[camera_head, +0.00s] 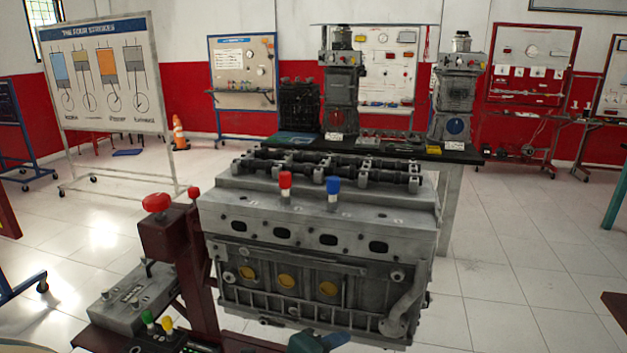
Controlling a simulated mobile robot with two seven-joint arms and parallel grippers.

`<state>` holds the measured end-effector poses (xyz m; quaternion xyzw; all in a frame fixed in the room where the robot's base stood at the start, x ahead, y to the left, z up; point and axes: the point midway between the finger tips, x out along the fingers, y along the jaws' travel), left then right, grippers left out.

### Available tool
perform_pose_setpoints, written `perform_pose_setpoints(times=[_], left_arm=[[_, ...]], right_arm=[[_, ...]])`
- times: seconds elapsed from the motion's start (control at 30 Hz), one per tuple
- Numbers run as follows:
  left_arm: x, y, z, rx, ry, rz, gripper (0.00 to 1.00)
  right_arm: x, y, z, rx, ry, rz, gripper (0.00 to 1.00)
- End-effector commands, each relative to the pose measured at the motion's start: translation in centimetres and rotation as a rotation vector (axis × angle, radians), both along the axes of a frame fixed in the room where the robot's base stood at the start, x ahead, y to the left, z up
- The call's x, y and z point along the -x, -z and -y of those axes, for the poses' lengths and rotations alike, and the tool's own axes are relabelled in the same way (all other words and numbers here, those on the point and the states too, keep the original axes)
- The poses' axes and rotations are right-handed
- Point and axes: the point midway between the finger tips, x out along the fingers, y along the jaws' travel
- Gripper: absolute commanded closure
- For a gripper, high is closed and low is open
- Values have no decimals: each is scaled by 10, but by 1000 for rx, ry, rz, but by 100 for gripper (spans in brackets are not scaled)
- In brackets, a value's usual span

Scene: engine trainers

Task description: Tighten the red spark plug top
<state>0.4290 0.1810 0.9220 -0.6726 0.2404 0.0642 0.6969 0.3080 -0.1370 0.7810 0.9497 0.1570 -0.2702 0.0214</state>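The grey engine block (322,250) stands in the middle of the head view. The red spark plug top (285,182) stands upright on the block's top face, left of centre. A blue spark plug top (333,187) stands upright just to its right. How deep each plug is seated cannot be told from here. Neither of my grippers can be made out in this view, and nothing is seen touching the red top.
A dark red stand (172,245) with a red knob (157,203) rises left of the block. Green and yellow tops (157,322) are at the lower left. A dark bluish object (318,342) is cut off at the bottom edge. A black table (400,150) stands behind.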

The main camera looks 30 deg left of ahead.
Motion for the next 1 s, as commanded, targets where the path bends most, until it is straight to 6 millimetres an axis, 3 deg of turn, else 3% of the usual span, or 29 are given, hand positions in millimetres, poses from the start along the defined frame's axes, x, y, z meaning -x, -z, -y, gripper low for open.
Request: perform_pose_setpoints(times=[0.03,0.2,0.3,0.4,0.5,0.67,1.0], left_arm=[[-16,-36,-19,-223,43,96,56],[-41,-136,-82,-929,70,303,56],[-42,-184,-113,-1237,30,349,56],[-39,-217,-133,-1437,-10,360,56],[-36,-232,-143,-1535,-34,357,56],[-47,-236,-148,-1558,-42,353,56],[-113,-237,-164,-1553,-41,354,56]], right_arm=[[0,-3,0,3,0,-4,64],[1,-8,-1,-1,7,-9,64],[0,-9,-2,-3,12,-12,64],[1,-8,-2,0,12,-16,64],[1,-5,-1,3,13,-22,64],[2,-7,0,6,14,-25,64],[2,-15,5,15,23,-36,64]])
